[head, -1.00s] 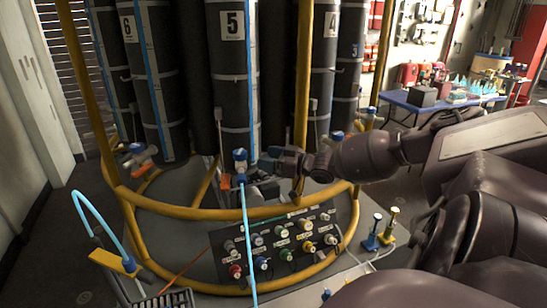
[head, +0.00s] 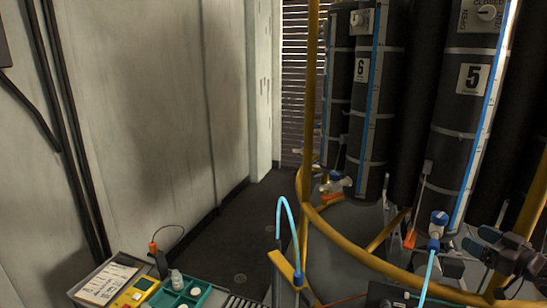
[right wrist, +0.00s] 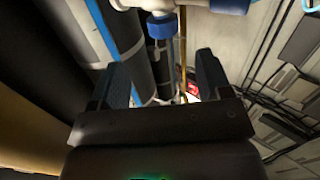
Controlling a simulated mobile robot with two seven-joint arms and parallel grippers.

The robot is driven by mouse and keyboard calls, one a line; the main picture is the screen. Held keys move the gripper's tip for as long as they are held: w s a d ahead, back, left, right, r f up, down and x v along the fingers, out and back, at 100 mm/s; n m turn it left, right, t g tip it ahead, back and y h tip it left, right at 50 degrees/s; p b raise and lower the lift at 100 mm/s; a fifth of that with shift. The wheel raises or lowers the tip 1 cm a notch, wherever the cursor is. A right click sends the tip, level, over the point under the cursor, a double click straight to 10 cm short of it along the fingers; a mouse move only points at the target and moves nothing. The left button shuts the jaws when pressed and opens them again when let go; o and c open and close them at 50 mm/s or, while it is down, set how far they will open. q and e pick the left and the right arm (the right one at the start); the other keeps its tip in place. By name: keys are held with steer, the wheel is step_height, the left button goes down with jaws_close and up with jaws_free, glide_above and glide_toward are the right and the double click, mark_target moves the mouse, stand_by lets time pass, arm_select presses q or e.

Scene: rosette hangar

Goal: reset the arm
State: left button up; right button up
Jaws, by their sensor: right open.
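My right gripper (head: 479,240) shows at the lower right of the head view, to the right of a white and blue valve fitting (head: 438,222) with a light blue hose (head: 428,275). It is apart from the fitting. In the right wrist view its two dark fingers (right wrist: 160,82) stand wide apart with nothing held between them. A white pipe with a blue fitting (right wrist: 160,25) lies beyond the fingertips at the top of that view. Most of my right arm is outside the head view. My left gripper is in neither view.
Tall dark cylinders, one marked 5 (head: 472,80) and one marked 6 (head: 360,70), stand inside a yellow rail frame (head: 345,246). A green tray (head: 178,292) and a yellow device (head: 136,291) are at lower left. Dark floor (head: 235,235) along the wall is clear.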

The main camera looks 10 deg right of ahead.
steer(key=s+a+f+n+g+h, duration=0.1)
steer(key=s+a+f+n+g, duration=0.15)
steer(key=a+f, duration=0.75)
steer(key=s+a+f+n+g, duration=0.2)
steer(key=s+a+f+n, duration=0.15)
steer(key=a+f, duration=0.7)
steer(key=s+a+f+m+h, duration=0.2)
steer(key=s+a+f+m, duration=0.1)
steer(key=s, duration=0.5)
steer(key=s+a+f+m+h, duration=0.2)
steer(key=s+a+m, duration=0.3)
steer(key=s+a, duration=0.3)
steer(key=shift+f+m+g, duration=0.4)
steer(key=shift+f+g, duration=0.05)
steer(key=shift+f, duration=0.25)
steer(key=shift+s, duration=0.1)
